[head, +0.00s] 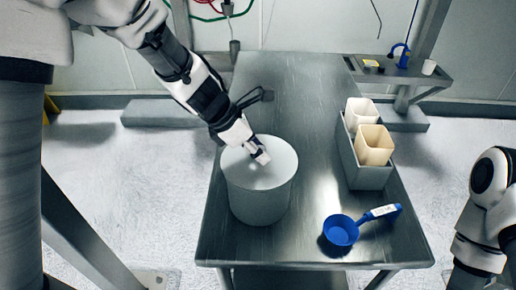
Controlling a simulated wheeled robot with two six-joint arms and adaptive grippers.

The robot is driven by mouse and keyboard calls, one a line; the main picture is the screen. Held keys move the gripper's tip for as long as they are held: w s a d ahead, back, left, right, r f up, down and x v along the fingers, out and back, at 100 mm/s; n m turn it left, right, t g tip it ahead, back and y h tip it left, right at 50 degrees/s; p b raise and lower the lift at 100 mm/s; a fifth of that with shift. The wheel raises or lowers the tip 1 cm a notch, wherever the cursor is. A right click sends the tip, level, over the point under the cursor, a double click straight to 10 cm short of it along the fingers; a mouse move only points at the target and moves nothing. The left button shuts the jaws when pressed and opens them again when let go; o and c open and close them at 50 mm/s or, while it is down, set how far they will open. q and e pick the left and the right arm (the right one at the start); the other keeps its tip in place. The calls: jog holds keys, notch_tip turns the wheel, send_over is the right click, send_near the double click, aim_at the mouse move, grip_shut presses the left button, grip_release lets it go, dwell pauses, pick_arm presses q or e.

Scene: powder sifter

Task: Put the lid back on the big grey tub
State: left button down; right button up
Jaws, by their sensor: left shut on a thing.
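The big grey tub (259,203) stands upright on the metal table, towards its left front. A round grey lid (279,172) covers its top and looks level with the rim. I cannot tell whether it is fully seated. My left gripper (261,157) is over the middle of the lid, pointing down and to the right. It is shut on the lid, at what looks like a small knob mostly hidden by the fingers. Part of my right arm shows at the right edge, but its gripper is out of view.
On the metal table (310,115), a grey bin (365,174) holds a white container (361,112) and a cream container (374,146). A blue scoop (341,231) with a labelled handle lies at the front right. The table's back half is clear. A side shelf (420,74) carries small items.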

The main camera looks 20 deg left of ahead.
pick_arm(q)
jog(key=shift+c, duration=1.2)
grip_release()
notch_tip(320, 180, up, 7)
jog(key=p, duration=0.6)
jog(key=shift+r, duration=0.1)
grip_shut()
dwell(0.6)
